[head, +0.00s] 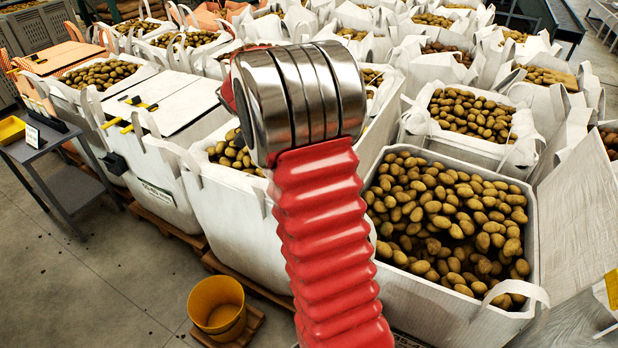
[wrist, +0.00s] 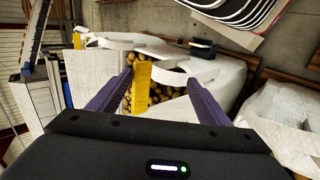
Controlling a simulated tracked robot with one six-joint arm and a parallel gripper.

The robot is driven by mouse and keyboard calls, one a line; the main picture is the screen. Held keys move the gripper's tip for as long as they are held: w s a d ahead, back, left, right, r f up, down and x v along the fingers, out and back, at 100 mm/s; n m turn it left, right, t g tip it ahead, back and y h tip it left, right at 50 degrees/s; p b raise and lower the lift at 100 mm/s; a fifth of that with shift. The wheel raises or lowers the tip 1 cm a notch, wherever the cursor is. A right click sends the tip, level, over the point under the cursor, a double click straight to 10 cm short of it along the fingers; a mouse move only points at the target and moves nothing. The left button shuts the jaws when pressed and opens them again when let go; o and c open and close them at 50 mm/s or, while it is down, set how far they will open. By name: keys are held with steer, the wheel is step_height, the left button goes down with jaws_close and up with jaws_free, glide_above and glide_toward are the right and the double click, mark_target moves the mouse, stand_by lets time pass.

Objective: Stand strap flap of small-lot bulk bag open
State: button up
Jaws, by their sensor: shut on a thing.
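My gripper (wrist: 160,76) has dark purple fingers on either side of an upright yellow strip (wrist: 141,90). The strip sits close to the left finger, at the edge of a pale flap panel (wrist: 95,75). A white strap loop (wrist: 172,78) shows by the right finger tip. The gripper is shut on the strap flap, though the exact contact is hard to see. Potatoes (wrist: 165,94) show beyond the strip inside a white bulk bag (wrist: 215,72). In the head view my red arm blocks part of the bags, and my gripper does not show.
An open bag of potatoes (head: 415,285) stands right of my arm, with a pale panel (head: 580,200) beside it. Bags with closed flaps and yellow-black handles (head: 125,120) stand left.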

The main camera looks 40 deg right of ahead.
steer(key=shift+w+a+f, duration=0.25)
steer(key=shift+w+f, duration=0.05)
steer(key=shift+f, duration=0.4)
stand_by(0.6)
steer(key=o, duration=1)
steer(key=shift+w, duration=0.1)
